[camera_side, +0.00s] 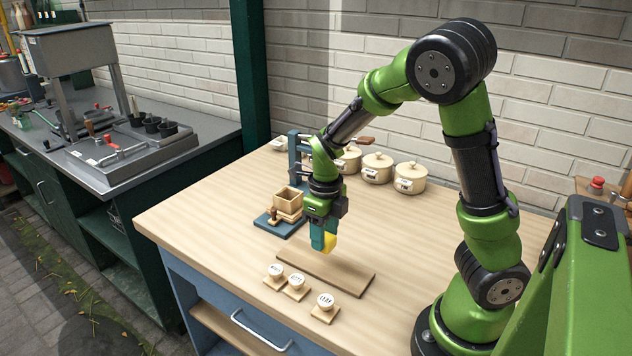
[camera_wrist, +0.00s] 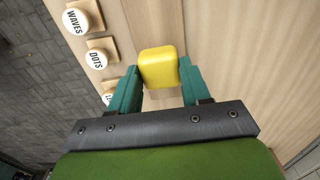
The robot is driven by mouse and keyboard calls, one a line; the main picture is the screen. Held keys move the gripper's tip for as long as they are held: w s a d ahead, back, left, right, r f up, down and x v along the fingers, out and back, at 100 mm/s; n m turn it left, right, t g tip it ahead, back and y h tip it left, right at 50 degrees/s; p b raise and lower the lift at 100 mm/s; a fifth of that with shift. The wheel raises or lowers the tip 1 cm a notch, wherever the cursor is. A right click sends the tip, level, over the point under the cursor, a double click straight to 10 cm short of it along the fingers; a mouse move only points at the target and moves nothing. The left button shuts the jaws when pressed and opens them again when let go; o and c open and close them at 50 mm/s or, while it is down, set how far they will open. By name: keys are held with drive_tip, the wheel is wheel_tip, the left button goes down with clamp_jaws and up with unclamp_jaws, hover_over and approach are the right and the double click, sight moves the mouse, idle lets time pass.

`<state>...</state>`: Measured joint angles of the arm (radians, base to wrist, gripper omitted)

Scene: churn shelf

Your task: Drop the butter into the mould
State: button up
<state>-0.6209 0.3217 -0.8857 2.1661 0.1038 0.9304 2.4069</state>
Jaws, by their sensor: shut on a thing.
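My gripper (camera_side: 323,237) has teal fingers pointing down and is shut on the yellow butter (camera_side: 330,243), a rounded block. In the wrist view the butter (camera_wrist: 159,66) sits between the two fingertips. It is over the back edge of a flat wooden board (camera_side: 312,272); the exact gap below it is hard to tell. The mould looks to be the open-topped square wooden box (camera_side: 288,197) on the blue press stand (camera_side: 278,226), behind and left of my gripper. Its inside is mostly hidden.
Several round-topped stamps (camera_side: 325,302) on square wooden bases line the front of the table; two read WAVES (camera_wrist: 74,20) and DOTS (camera_wrist: 96,58). Lidded cream pots (camera_side: 410,178) stand at the back. The blue press post (camera_side: 294,158) rises close behind the box.

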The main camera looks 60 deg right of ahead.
sight(329, 235)
wheel_tip(329, 235, up, 3)
drive_tip(key=shift+r, duration=0.2)
drive_tip(key=shift+s+d+r, duration=0.15)
drive_tip(key=shift+d+r, duration=0.45)
drive_tip(key=shift+d, duration=0.1)
drive_tip(key=w+d+m, duration=0.1)
drive_tip(key=w+d, duration=1.1)
drive_tip(key=w, duration=0.3)
drive_tip(key=w+a+r+n, duration=0.1)
drive_tip(key=w+a+r, duration=0.1)
drive_tip(key=w, duration=0.2)
drive_tip(key=shift+f, duration=2.3)
drive_tip(key=shift+f, duration=1.1)
drive_tip(key=o, duration=1.1)
drive_tip(key=shift+c, duration=0.2)
